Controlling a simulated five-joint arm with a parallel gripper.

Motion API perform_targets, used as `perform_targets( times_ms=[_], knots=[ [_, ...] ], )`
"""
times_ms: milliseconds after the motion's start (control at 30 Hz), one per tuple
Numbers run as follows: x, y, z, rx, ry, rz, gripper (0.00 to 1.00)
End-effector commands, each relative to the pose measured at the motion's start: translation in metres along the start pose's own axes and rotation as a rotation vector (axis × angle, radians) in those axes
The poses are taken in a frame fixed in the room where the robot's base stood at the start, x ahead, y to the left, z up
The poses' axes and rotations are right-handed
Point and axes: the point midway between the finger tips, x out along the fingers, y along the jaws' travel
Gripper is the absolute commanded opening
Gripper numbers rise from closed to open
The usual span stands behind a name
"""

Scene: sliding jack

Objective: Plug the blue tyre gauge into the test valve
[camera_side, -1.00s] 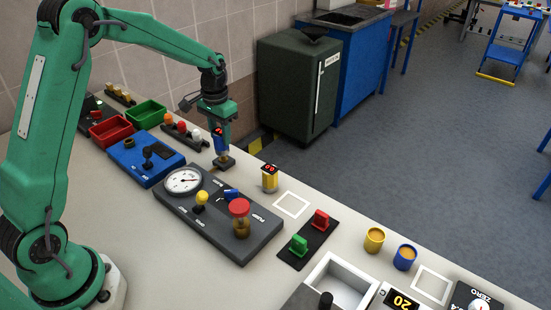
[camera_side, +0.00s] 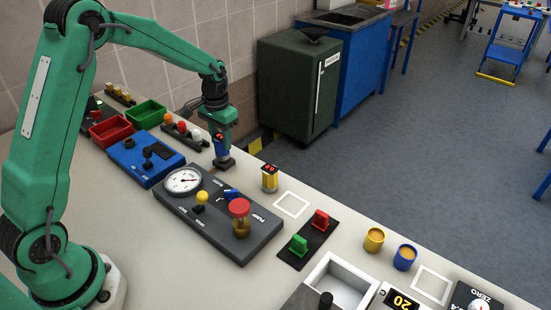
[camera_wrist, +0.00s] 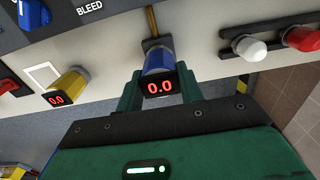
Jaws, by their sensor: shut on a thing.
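The blue tyre gauge (camera_wrist: 159,64) is held between the two fingers of my gripper (camera_wrist: 159,92), and its red display reads 0.0. In the side view the gauge (camera_side: 221,148) is upright in my gripper (camera_side: 221,146). Directly under it is a small dark square base, which I take to be the test valve (camera_side: 225,163); in the wrist view the valve base (camera_wrist: 152,43) shows just beyond the gauge with a thin brass tube. The gauge hides the joint, so I cannot tell whether it is seated on the valve.
A yellow gauge (camera_side: 269,179) stands to the right beside a white square outline (camera_side: 292,204). A grey panel (camera_side: 235,245) with a dial is in front. A blue box (camera_side: 130,168) and a rack of coloured bulbs (camera_side: 186,133) are to the left.

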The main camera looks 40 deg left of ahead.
Motion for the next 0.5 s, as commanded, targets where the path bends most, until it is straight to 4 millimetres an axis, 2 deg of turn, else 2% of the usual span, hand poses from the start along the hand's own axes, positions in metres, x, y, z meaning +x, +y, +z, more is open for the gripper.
perform_targets(
  times_ms=[467,500],
  knots=[
    [0.0084,0.0,0.0001,0.0,0.0,0.0,0.13],
    [0.0083,0.0,0.0,0.0,0.001,0.0,0.43]
  ],
)
